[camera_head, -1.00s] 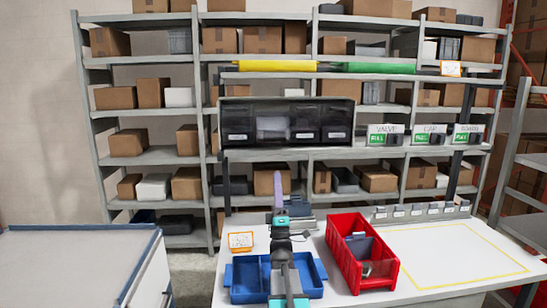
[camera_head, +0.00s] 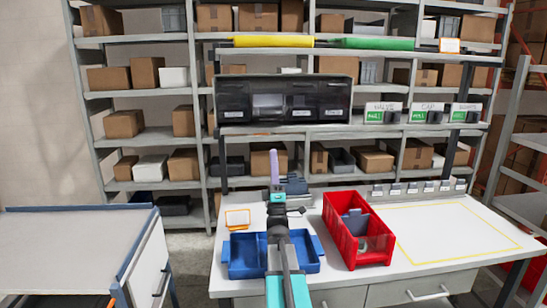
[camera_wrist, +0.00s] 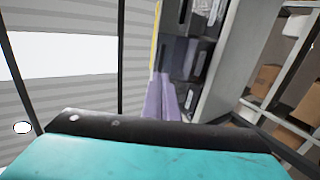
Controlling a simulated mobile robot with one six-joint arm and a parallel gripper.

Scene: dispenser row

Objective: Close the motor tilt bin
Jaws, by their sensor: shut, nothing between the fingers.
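A black tilt-bin unit (camera_head: 283,82) with several bins in a row hangs above the workbench. Its second bin from the left (camera_head: 267,105) shows a pale patch, unlike its dark neighbours, and looks tilted open. The labels are too small to read, so I cannot tell which bin is the motor one. My gripper (camera_head: 274,163) points up below the unit, apart from it, with its lilac fingers together and empty. In the wrist view the fingers (camera_wrist: 160,100) show close together, with dark bins (camera_wrist: 185,60) beyond them.
On the workbench (camera_head: 450,235) are a blue divided tray (camera_head: 246,273) and a red bin (camera_head: 335,245) holding grey parts. Labelled VALVE and CAP dispensers (camera_head: 383,112) stand right of the tilt bins. A grey-topped cabinet (camera_head: 75,250) is at left.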

